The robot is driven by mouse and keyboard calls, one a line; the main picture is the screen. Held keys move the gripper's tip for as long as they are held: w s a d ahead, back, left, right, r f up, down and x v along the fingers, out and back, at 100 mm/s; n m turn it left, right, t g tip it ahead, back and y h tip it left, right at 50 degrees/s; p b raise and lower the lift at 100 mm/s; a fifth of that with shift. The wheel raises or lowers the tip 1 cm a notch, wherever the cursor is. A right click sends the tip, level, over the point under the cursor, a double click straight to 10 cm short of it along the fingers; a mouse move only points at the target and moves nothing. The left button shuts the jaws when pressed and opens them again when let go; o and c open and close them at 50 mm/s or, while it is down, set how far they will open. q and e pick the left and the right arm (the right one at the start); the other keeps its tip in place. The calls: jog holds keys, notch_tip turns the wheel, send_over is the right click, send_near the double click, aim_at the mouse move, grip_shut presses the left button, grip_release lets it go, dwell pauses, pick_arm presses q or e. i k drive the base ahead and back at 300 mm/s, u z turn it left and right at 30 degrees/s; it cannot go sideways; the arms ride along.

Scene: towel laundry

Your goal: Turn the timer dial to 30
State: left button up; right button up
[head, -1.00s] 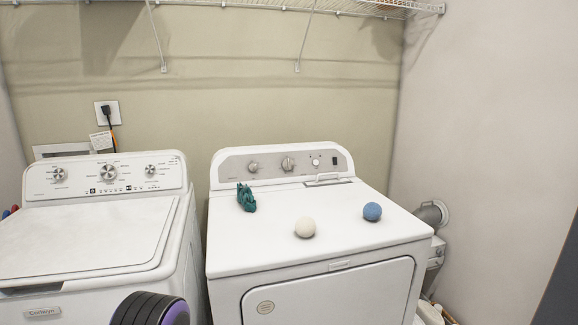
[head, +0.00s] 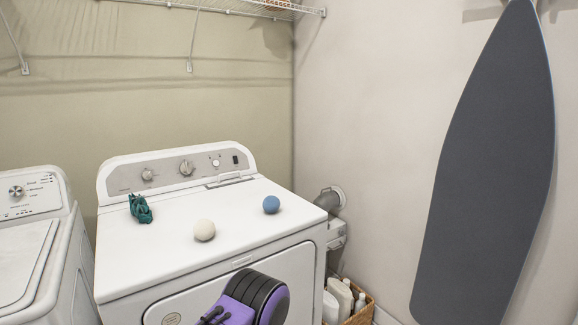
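The dryer (head: 140,245) is white with a grey control panel (head: 125,181) along its back top edge. The panel carries a larger silver dial (head: 186,167) at its middle and a smaller dial (head: 147,174) to the left. A small round white knob (head: 216,162) and a dark switch (head: 235,160) are to the right. The markings are too small to read, so I cannot tell which dial is the timer or its setting. Part of my arm, purple and black, shows at the bottom in front of the dryer. Neither gripper can be made out, and nothing touches the dials.
A teal cloth (head: 140,208), a white ball (head: 204,230) and a blue ball (head: 271,204) lie on the dryer top. The washer (head: 25,250) stands left. A basket with bottles (head: 362,315) is right of the dryer. A grey ironing board (head: 490,170) hangs on the right wall.

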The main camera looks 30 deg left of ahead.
aim_at(186, 168)
jog(key=z, duration=0.9)
jog(key=i, duration=1.35)
jog(key=u, duration=2.35)
